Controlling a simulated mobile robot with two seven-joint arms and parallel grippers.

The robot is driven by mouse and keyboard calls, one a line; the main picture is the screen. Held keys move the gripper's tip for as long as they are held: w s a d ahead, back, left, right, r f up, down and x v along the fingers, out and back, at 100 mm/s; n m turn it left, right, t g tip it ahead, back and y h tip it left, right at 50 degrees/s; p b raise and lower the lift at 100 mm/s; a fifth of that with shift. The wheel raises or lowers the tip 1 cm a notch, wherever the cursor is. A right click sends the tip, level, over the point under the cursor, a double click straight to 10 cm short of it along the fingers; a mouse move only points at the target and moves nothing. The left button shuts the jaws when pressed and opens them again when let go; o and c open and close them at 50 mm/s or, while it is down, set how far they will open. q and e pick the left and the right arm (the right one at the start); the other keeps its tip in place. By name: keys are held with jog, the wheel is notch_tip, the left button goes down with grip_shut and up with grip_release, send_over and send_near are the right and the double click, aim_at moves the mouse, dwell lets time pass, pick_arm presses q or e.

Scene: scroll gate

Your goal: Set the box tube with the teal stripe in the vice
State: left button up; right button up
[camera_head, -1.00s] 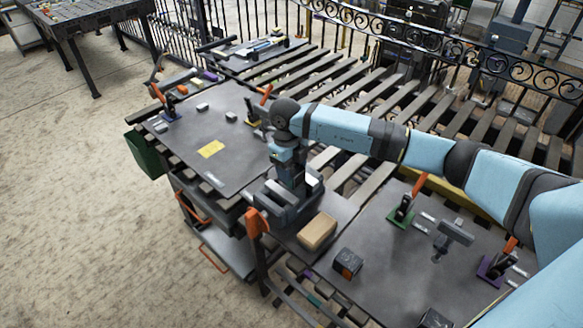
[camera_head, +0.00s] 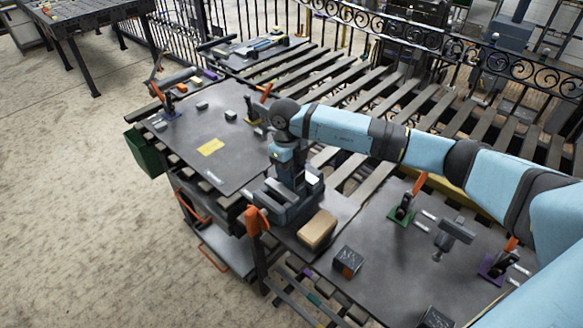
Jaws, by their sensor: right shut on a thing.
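The blue-grey vice (camera_head: 284,207) stands at the middle front of the bench, with an orange handle (camera_head: 256,218) at its left. My right gripper (camera_head: 294,178) points down right over the vice jaws. It is shut on what appears to be the box tube, a pale grey piece (camera_head: 314,179) of which shows beside the fingers. Gripper and vice hide most of it, and I see no teal stripe on it. I cannot tell whether it touches the vice jaws. My left gripper is not in view.
A tan block (camera_head: 317,230) and a dark block with an orange patch (camera_head: 348,262) lie right of the vice. Green (camera_head: 402,212) and purple (camera_head: 493,266) clamps stand on the right plate. The left plate (camera_head: 205,120) holds a yellow patch and small grey blocks.

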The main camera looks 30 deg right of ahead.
jog(key=shift+f+b, duration=0.5)
jog(key=shift+f, duration=0.2)
jog(key=o, duration=1.2)
jog(key=shift+c, duration=0.2)
jog(key=shift+r, duration=0.15)
notch_tip(320, 180, up, 14)
jog(key=w+b, duration=0.1)
jog(key=b, duration=0.1)
jog(key=shift+w+a+f, duration=0.2)
jog(key=shift+w+a, duration=0.05)
jog(key=shift+a, duration=0.05)
